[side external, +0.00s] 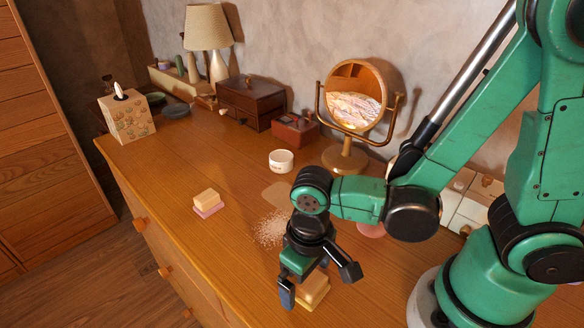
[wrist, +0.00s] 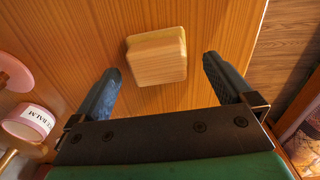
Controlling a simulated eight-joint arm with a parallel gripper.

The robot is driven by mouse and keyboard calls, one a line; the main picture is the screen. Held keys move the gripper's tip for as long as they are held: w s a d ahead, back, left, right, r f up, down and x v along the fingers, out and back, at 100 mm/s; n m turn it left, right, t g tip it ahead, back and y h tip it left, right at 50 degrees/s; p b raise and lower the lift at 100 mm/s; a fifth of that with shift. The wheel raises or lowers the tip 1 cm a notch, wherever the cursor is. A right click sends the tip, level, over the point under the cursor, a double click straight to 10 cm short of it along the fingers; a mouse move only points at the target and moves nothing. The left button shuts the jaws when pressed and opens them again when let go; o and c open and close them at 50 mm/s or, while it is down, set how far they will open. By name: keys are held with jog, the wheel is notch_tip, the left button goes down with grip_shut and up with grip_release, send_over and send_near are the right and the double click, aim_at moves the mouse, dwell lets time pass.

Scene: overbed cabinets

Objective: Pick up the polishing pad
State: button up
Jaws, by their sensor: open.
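A wood-backed block with a pale yellowish layer, which looks like the polishing pad (side external: 316,288), lies on the dresser top below my gripper, partly hidden by it. In the wrist view the same pad (wrist: 157,58) lies flat, slightly turned, ahead of and between my fingers. My gripper (side external: 318,283) points down over it with its fingers spread, open and empty. In the wrist view my gripper (wrist: 162,68) has one finger left and one right of the pad, with bare wood showing between. A similar block with a pink underside (side external: 207,204) lies farther left.
A patch of scattered pale grains (side external: 271,229) lies beside my gripper. A white jar (side external: 281,161), a round mirror on a stand (side external: 346,160) and wooden boxes (side external: 251,101) stand behind. A pink round object (wrist: 13,74) and a labelled jar (wrist: 28,123) are left in the wrist view.

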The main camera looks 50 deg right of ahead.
jog(key=shift+f, duration=0.4)
jog(key=c, duration=1.3)
jog(key=shift+r, duration=0.15)
notch_tip(320, 180, up, 20)
jog(key=shift+f, duration=0.15)
